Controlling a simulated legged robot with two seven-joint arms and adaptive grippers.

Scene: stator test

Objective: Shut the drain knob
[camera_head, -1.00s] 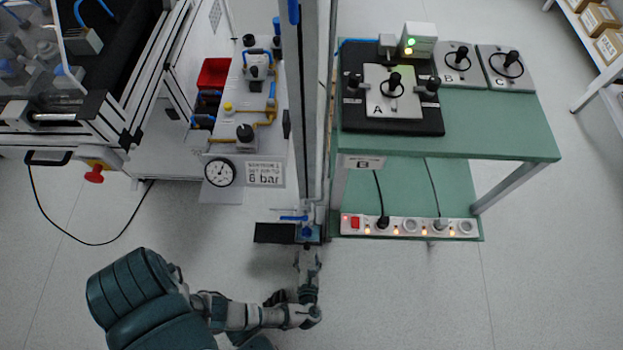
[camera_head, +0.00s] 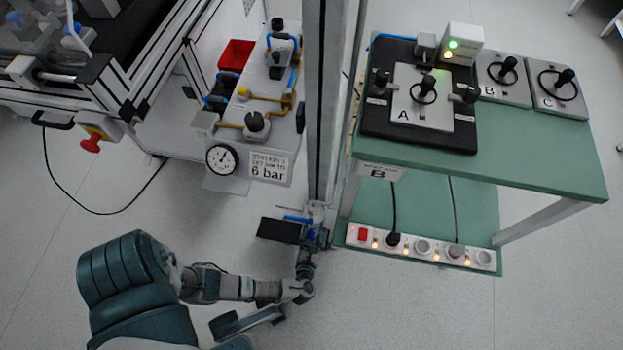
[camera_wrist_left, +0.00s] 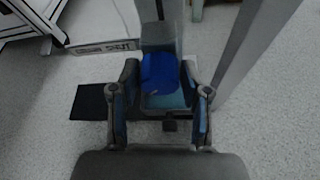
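The drain knob (camera_wrist_left: 160,72) is blue and sits low at the foot of the upright column. In the head view only a small blue part (camera_head: 311,235) shows there, partly covered by my left gripper (camera_head: 309,244). In the left wrist view my left gripper (camera_wrist_left: 160,82) is open, with one finger on each side of the knob. Narrow gaps seem to show between fingers and knob; contact is unclear. A blue lever (camera_head: 298,219) lies just above the knob in the head view. My right gripper is not in view.
A green bench (camera_head: 540,160) with a power strip (camera_head: 421,247) stands to the right. A pressure gauge (camera_head: 222,159) with a "6 bar" sign (camera_head: 264,167) is up left.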

